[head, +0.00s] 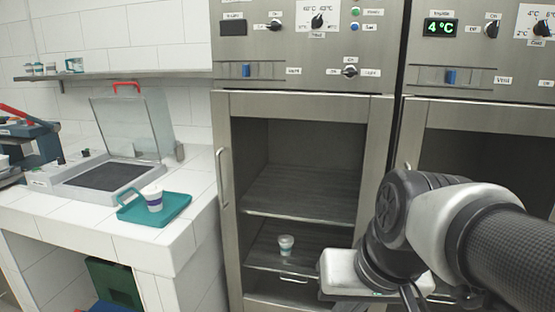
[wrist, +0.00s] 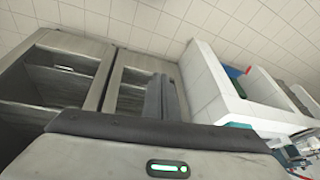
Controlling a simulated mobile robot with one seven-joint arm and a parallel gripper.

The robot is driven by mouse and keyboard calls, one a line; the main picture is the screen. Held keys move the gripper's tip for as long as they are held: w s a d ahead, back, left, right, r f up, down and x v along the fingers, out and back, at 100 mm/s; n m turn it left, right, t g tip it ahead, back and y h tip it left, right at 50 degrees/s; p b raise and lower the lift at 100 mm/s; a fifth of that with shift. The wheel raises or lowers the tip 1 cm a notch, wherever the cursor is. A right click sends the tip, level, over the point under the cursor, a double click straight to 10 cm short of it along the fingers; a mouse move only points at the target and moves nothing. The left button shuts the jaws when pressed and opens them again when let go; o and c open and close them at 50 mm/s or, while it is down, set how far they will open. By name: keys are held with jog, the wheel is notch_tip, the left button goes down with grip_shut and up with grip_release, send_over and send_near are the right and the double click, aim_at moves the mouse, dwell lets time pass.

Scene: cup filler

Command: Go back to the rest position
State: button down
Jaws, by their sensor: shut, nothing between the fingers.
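My gripper (wrist: 163,90) shows in the wrist view with its two dark fingers together and nothing between them. Its body, with a green light, fills the lower part of that view. In the head view my arm comes in from the right, and its white hand is low in front of the steel cabinets; the fingertips are hidden there. A small cup (head: 286,245) stands on a lower shelf inside the left steel cabinet (head: 226,180), apart from my arm. A white cup with a dark band (head: 153,198) stands on a teal tray (head: 178,207) on the white counter.
The tiled counter (head: 150,235) stands left of the cabinets, bearing a machine with a raised clear lid (head: 133,127). A second steel cabinet (head: 470,118) is behind my arm at right. A wall shelf (head: 110,76) holds several small cups. Both cabinet fronts show open interiors.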

jog(key=s+d+r+p, duration=0.1)
jog(key=d+r+p, duration=0.1)
jog(key=r+p, duration=0.8)
jog(key=s+d+r+t+h+p, duration=0.1)
jog(key=r+p, duration=0.9)
jog(key=r, duration=0.1)
jog(key=shift+s+d+r, duration=0.2)
jog(key=shift+d+r, duration=0.2)
dwell(0.5)
